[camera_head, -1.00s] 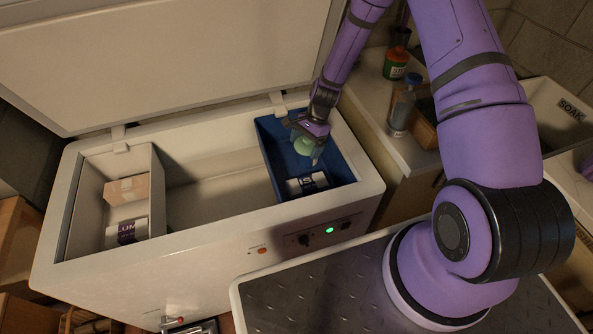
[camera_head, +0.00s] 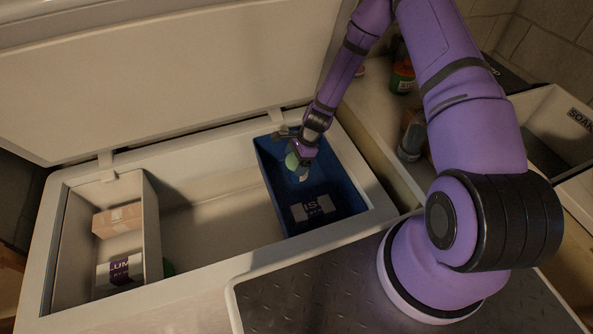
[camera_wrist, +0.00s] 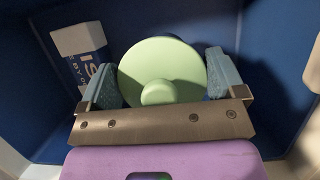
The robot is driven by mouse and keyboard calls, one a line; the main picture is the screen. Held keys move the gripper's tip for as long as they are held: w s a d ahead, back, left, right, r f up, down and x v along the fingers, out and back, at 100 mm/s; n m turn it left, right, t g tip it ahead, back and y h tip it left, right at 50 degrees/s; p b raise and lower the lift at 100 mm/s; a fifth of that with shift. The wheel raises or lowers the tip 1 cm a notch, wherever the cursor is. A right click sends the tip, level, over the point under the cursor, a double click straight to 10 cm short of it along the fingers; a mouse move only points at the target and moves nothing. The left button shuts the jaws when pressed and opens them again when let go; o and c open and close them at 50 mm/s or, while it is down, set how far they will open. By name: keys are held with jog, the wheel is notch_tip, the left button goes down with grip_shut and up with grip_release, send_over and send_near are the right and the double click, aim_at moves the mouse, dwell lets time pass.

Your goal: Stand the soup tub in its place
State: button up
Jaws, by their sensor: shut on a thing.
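My gripper (camera_head: 299,160) reaches down into the blue bin (camera_head: 344,178) at the right end of the open chest freezer. It is shut on a tub with a pale green lid and knob, taken as the soup tub (camera_head: 292,161). In the wrist view the round lid (camera_wrist: 160,72) lies between the two blue-padded fingers (camera_wrist: 162,80). The tub's body is mostly hidden under the lid. I cannot tell whether its base touches the bin floor.
A white labelled packet (camera_head: 313,208) lies in the bin's near part; it also shows in the wrist view (camera_wrist: 82,45). The left compartment holds a cardboard box (camera_head: 118,219) and a labelled packet (camera_head: 120,272). The freezer's middle is largely clear. The raised lid (camera_head: 170,75) stands behind.

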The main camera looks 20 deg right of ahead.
jog(key=shift+f, duration=2.3)
jog(key=shift+f, duration=0.1)
jog(key=o, duration=1.1)
